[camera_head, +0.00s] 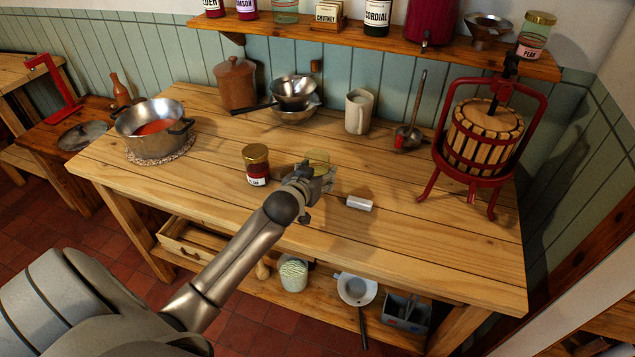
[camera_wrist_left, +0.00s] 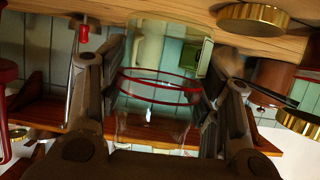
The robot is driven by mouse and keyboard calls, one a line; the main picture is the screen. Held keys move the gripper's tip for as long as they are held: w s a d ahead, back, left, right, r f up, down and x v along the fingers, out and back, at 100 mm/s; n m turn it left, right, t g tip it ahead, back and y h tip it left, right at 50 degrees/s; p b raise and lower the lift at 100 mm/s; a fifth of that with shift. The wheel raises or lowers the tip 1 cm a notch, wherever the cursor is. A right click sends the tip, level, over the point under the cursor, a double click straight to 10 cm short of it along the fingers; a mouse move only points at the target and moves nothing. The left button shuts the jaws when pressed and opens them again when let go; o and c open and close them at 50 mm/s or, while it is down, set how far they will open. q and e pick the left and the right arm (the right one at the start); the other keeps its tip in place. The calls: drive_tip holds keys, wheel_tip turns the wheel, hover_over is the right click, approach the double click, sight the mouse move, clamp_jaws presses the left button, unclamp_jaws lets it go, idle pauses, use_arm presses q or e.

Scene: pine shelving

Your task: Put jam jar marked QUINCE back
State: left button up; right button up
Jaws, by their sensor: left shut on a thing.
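My left gripper (camera_head: 322,180) is shut on a clear glass jar with thin red bands, which shows between the fingers in the left wrist view (camera_wrist_left: 158,95). In the head view, only its yellowish round top (camera_head: 317,157) shows behind the gripper, over the middle of the table. No readable label shows on it, so I cannot tell whether it is marked QUINCE. A jar of dark red jam (camera_head: 257,168) with a gold lid stands on the table left of the gripper; its small label is unreadable. My right gripper is not in view.
The wall shelf (camera_head: 400,45) holds several labelled bottles and jars, including a PEAR jar (camera_head: 535,35) at its right end.

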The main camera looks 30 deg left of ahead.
use_arm(q)
drive_tip(key=shift+w+f, duration=0.15)
drive_tip(key=shift+f, duration=1.45)
drive_tip(key=shift+f, duration=0.1)
drive_tip(key=shift+f, duration=0.15)
drive_tip(key=o, duration=1.3)
drive_tip(key=shift+r, duration=0.25)
drive_tip(key=v, duration=1.2)
drive_tip(key=shift+f, duration=0.1)
